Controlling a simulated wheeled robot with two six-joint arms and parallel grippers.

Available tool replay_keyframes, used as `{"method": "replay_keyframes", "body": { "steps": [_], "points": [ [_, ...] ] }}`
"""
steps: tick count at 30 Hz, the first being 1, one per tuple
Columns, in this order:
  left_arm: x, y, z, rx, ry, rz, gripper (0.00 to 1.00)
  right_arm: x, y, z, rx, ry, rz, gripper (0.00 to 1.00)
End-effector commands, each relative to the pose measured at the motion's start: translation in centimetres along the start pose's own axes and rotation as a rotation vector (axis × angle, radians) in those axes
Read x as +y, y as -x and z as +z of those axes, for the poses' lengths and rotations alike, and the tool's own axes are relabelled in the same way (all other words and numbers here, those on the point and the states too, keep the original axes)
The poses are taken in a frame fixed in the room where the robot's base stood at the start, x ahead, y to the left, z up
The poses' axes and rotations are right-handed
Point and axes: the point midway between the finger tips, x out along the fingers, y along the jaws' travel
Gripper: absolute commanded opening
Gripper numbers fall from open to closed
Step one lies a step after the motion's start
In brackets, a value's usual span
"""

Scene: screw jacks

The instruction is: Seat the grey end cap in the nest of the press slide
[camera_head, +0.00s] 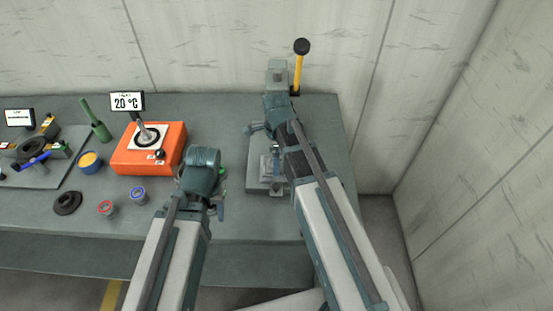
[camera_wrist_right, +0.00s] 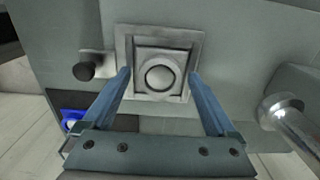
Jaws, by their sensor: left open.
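In the right wrist view, a square metal nest (camera_wrist_right: 190,45) lies on the press slide. A round pale grey face with a dark ring (camera_wrist_right: 159,77) sits at its middle. I cannot tell whether this is the grey end cap or the nest's own recess. My right gripper (camera_wrist_right: 159,72) is open, with one blue finger at each side of the inner square. Whether they touch it is unclear. In the head view the press (camera_head: 278,72) stands at the back right, partly hidden by my right arm. My left gripper (camera_head: 218,205) is open near the table's front edge.
An orange box (camera_head: 150,160) with a lever stands left of centre, by a 20 °C display (camera_head: 127,101). A red-ringed cup (camera_head: 106,209), a blue-ringed cup (camera_head: 138,195) and a dark flanged ring (camera_head: 67,202) lie in front. A yellow lever (camera_head: 298,75) rises beside the press.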

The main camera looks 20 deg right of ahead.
Motion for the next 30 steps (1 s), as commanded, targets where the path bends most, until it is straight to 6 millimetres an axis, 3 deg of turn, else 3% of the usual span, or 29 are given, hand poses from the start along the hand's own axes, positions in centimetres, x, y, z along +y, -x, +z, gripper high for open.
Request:
{"method": "replay_keyframes", "body": {
  "steps": [16, 30],
  "points": [
    [-0.1, 1.1, 0.1, 0.000, 0.000, 0.000, 0.50, 0.0, 1.1, 0.0, 0.000, 0.000, 0.000, 0.95],
    [-0.7, 7.3, 0.4, 0.000, -0.002, 0.000, 0.50, 0.0, 7.4, 0.0, 0.000, 0.000, 0.000, 0.95]
  ]
}}
